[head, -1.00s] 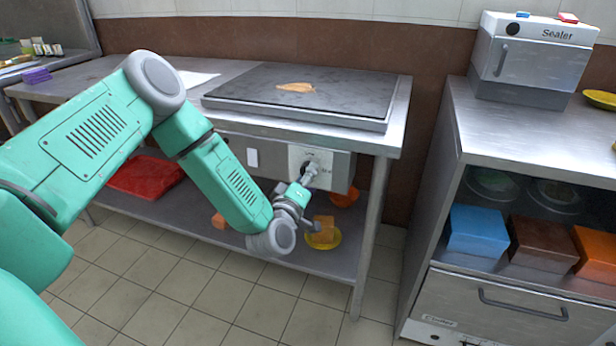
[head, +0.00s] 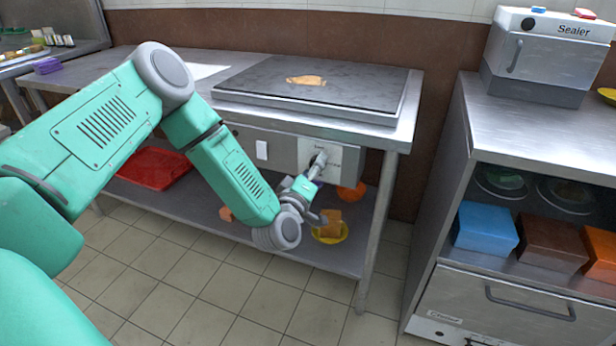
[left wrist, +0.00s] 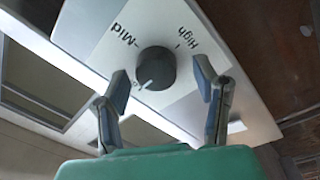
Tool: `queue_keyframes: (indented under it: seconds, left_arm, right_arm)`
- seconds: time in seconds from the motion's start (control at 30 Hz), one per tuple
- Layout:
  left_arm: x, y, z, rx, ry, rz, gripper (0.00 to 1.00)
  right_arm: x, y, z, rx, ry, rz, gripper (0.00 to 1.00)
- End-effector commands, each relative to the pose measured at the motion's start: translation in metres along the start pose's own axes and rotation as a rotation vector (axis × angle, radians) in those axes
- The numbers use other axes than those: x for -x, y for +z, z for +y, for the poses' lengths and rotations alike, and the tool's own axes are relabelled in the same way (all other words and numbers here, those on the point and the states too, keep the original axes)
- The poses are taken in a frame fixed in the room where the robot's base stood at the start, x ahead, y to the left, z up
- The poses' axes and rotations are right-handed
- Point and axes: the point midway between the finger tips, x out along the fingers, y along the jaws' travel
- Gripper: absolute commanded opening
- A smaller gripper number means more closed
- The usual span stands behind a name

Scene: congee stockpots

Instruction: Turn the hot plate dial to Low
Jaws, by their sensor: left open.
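The hot plate (head: 350,93) has a flat dark top, with a pale control panel (head: 334,160) on its front. In the left wrist view the black round dial (left wrist: 157,66) sits on a white plate (left wrist: 150,22) marked Mid and High. Its white pointer mark faces down-left, beside a label partly hidden by a finger. My left gripper (left wrist: 160,74) is open, one finger on each side of the dial; I cannot tell whether they touch it. In the head view the left gripper (head: 317,167) is at the panel and mostly covers the dial. My right gripper is not in view.
A brown piece of food (head: 306,80) lies on the hot plate. The lower shelf holds a red tray (head: 155,168) and a yellow dish (head: 331,236). A counter with a Sealer machine (head: 540,55) stands at the right, with floor between.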

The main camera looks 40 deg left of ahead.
Motion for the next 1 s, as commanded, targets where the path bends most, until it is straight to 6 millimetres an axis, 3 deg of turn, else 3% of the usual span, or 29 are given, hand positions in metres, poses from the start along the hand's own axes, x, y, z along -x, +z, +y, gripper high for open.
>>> queue_keyframes:
  seconds: [0.5, 0.7, 1.0]
  left_arm:
    - [0.096, -0.001, -0.004, 0.003, -0.004, -0.002, 0.55]
    - [0.113, -0.002, -0.004, 0.003, -0.002, 0.002, 0.55]
    - [0.115, -0.002, -0.004, 0.003, -0.002, 0.002, 0.55]
  right_arm:
    - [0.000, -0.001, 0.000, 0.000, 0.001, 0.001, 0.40]
    - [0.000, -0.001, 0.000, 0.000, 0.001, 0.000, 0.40]
    - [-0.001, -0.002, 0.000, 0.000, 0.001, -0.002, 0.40]
